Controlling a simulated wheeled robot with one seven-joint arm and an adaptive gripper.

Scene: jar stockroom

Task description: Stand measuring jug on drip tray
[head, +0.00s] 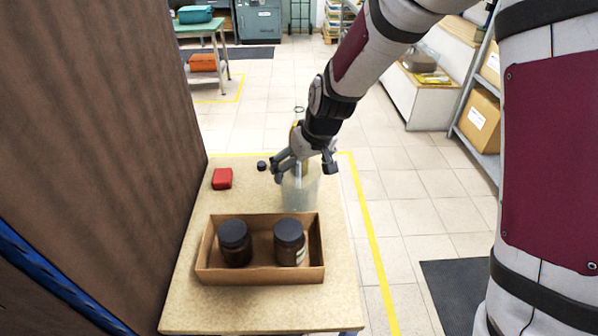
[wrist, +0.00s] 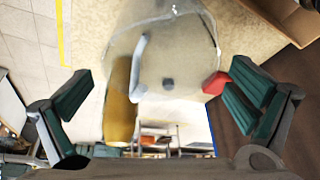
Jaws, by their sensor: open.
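The clear measuring jug (head: 299,194) stands on the bench behind the cardboard box, partly covered by my gripper (head: 297,170). In the wrist view the see-through jug (wrist: 185,45) with its pale handle (wrist: 138,68) lies ahead of my gripper (wrist: 162,105), between the lines of the two fingers. The fingers are spread wide and grip nothing. I cannot tell whether they reach around the jug. I cannot make out a drip tray in either view.
An open cardboard box (head: 260,275) holds two dark jars (head: 235,243) at the bench's near end. A red block (head: 222,178) lies left of the jug, near a brown panel (head: 90,120). A yellowish object (wrist: 119,105), partly hidden, shows beyond the jug.

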